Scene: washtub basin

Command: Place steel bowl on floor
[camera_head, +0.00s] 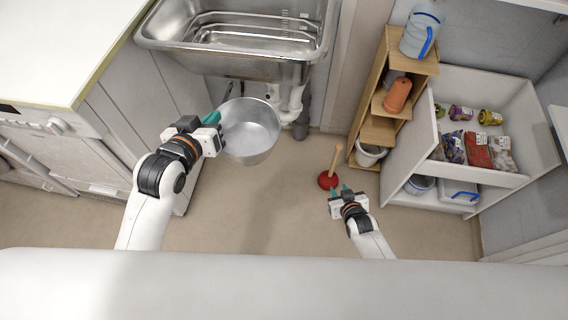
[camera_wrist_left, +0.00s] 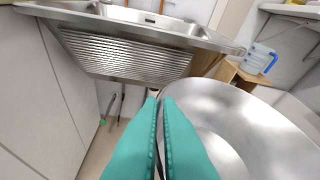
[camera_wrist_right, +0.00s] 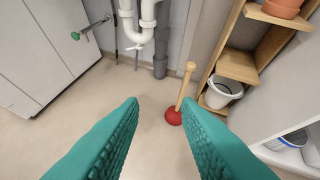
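The steel bowl (camera_head: 250,131) is a wide silver bowl held in front of the sink, seen from above in the head view. My left gripper (camera_head: 214,117) is at the bowl's left rim. In the left wrist view the teal fingers are nearly together with the rim of the bowl (camera_wrist_left: 245,125) between them. The bowl appears to be off the floor (camera_head: 262,205), slightly tilted. My right gripper (camera_head: 343,190) is low at the right, near the plunger.
A red plunger (camera_head: 327,180) stands on the floor near my right gripper. The metal sink (camera_head: 240,68) with white pipes (camera_head: 292,105) is above and behind the bowl. A wooden shelf (camera_head: 378,130) and an open white drawer unit (camera_head: 480,180) stand at the right. The middle floor is clear.

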